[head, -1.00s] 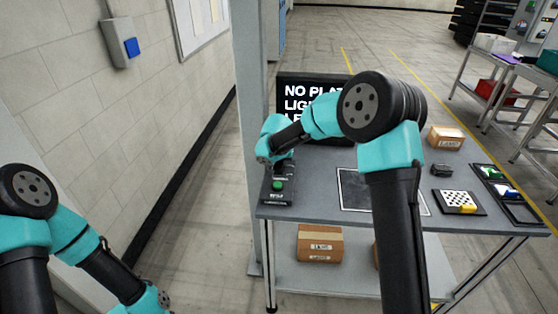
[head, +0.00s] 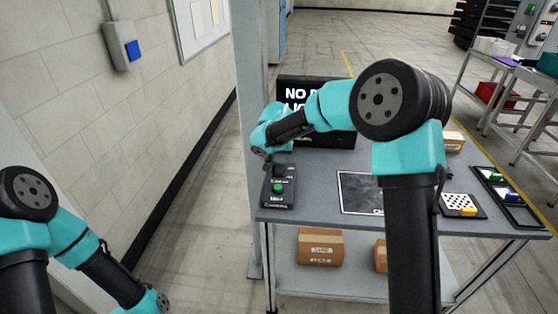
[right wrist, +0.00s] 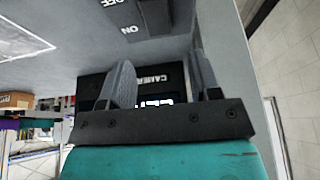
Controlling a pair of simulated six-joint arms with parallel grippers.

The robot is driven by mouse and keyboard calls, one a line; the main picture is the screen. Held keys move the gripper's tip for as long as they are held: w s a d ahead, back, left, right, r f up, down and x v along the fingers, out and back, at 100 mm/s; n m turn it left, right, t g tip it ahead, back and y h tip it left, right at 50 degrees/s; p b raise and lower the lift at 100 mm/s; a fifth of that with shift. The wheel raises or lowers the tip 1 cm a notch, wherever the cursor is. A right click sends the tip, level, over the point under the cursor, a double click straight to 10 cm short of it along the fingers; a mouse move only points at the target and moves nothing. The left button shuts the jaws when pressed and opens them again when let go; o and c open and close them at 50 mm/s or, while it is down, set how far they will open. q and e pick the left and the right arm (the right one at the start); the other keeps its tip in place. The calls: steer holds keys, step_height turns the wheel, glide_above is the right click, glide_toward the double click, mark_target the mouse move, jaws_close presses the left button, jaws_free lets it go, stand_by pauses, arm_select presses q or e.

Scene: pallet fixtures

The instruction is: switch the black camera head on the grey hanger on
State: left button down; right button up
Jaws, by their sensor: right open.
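No camera head or hanger can be made out for sure in the head view. The right wrist view, seemingly upside down, shows a dark switch block (right wrist: 156,14) beside OFF and ON labels, beyond the fingers. My left gripper is out of view.
A black screen (head: 338,139) with white lettering stands at the table's back, partly covered by my right arm. A grey post (head: 251,130) rises beside the table's left edge. A checkered plate (head: 458,203) and a cardboard box (head: 455,141) are at the right.

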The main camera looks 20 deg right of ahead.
steer(key=v, duration=1.1)
steer(key=shift+d, duration=0.1)
